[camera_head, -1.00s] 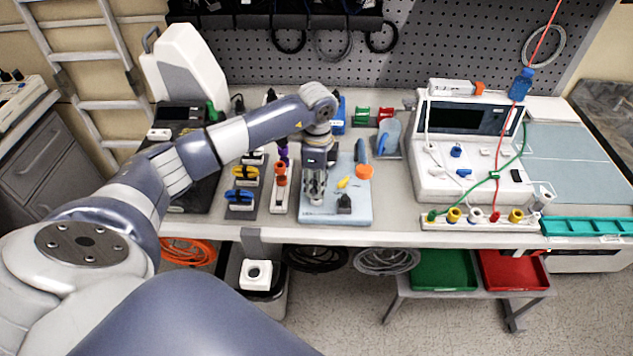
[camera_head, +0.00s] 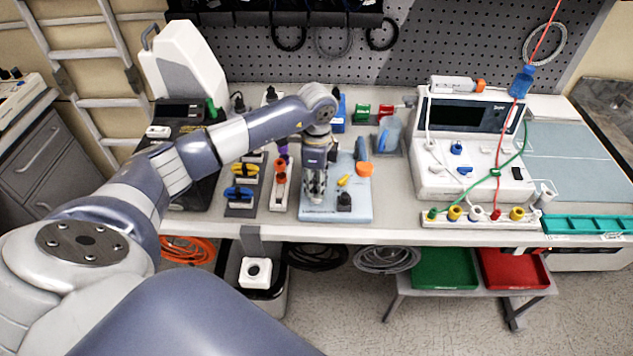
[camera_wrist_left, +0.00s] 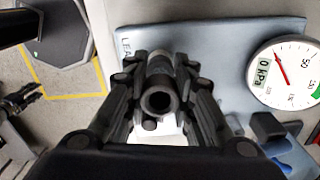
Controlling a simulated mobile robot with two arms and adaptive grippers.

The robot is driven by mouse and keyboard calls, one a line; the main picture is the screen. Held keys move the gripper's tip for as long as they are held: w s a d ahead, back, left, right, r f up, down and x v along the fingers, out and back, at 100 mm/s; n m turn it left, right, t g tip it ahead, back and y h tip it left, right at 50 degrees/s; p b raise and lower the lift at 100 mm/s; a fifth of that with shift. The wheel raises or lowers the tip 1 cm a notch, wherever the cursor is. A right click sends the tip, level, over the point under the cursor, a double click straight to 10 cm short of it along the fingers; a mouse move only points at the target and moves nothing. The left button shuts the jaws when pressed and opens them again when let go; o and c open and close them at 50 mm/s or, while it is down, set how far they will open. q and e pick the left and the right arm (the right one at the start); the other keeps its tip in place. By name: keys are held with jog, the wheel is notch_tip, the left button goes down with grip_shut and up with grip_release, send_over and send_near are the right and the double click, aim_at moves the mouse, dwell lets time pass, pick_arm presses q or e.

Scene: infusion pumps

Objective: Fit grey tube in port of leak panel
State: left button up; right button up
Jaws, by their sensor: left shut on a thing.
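The leak panel (camera_head: 315,212) is a pale blue plate lying on the workbench. In the left wrist view its surface (camera_wrist_left: 222,38) carries part of a printed label. My left gripper (camera_head: 316,194) points down over the panel's left part. In the left wrist view, its two dark fingers (camera_wrist_left: 160,112) are shut on the grey tube (camera_wrist_left: 159,97), whose dark round open end faces the camera. The tube's far end and the port are hidden behind the tube and fingers, so I cannot tell whether they touch.
A round gauge (camera_wrist_left: 291,72) reading 0 kPa sits on the panel. A dark block (camera_head: 344,202), a yellow part (camera_head: 345,181) and an orange knob (camera_head: 365,170) are right of the gripper. Valves (camera_head: 281,176) stand left of it, and a white pump unit (camera_head: 460,180) stands to the right.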

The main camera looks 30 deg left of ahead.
pick_arm(q)
jog(key=o, duration=1)
jog(key=o, duration=0.5)
jog(key=shift+r, duration=0.1)
notch_tip(320, 180, up, 7)
jog(key=p, duration=0.5)
